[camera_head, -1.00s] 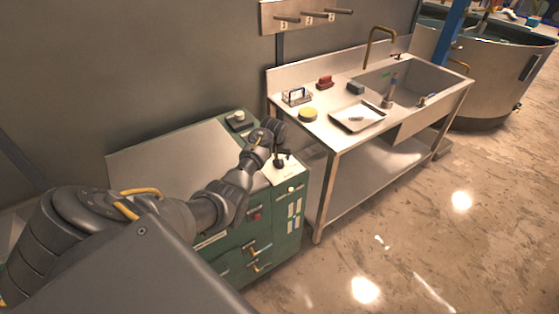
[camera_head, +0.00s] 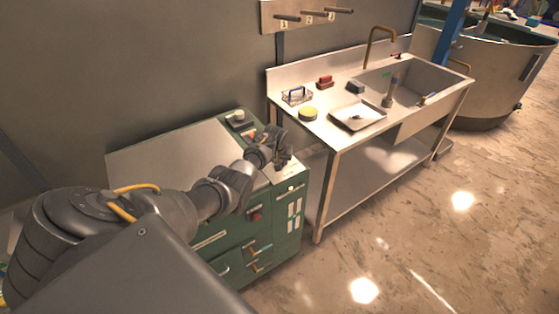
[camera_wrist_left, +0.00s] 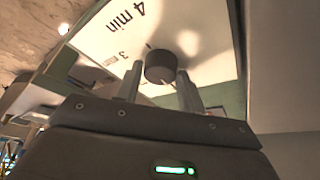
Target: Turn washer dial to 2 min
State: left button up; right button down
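The washer (camera_head: 275,230) is a green cabinet with a pale top, at the left in the head view. Its dial is a dark round knob (camera_wrist_left: 160,66) on a white panel (camera_wrist_left: 105,42), marked "4 min" and "3 min" in the wrist view. My left gripper (camera_wrist_left: 159,76) is open, with one fingertip on each side of the knob and small gaps showing. In the head view the left gripper (camera_head: 284,158) is over the white panel at the washer's right end and hides the knob. The knob's setting cannot be read. My right gripper is not in view.
A steel sink table (camera_head: 335,140) stands to the right of the washer, with a tray (camera_head: 345,122), a yellow round item (camera_head: 308,114) and a wire caddy (camera_head: 297,96). A wall rack (camera_head: 300,14) hangs behind. The floor in front is clear.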

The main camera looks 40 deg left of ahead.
pick_arm(q)
jog(key=c, duration=0.5)
jog(key=shift+m, duration=0.3)
jog(key=m+h, duration=0.1)
jog(key=m, duration=0.1)
jog(key=shift+a+m+t, duration=0.15)
jog(key=shift+m+t, duration=0.15)
jog(key=m+h+b, duration=0.1)
jog(key=m, duration=0.1)
jog(key=shift+a+f+m+b, duration=0.1)
jog(key=shift+f+m+b, duration=0.05)
jog(key=shift+m+b, duration=0.2)
jog(key=m+h+b, duration=0.1)
jog(key=m+b, duration=0.3)
jog(key=b, duration=0.1)
jog(key=shift+f+m+h, duration=0.1)
jog(key=shift+m+h, duration=0.15)
jog(key=shift+h, duration=0.15)
jog(key=shift+r+m+b, duration=0.2)
jog(key=shift+m+b, duration=0.5)
jog(key=shift+b, duration=0.55)
jog(key=shift+h, duration=0.3)
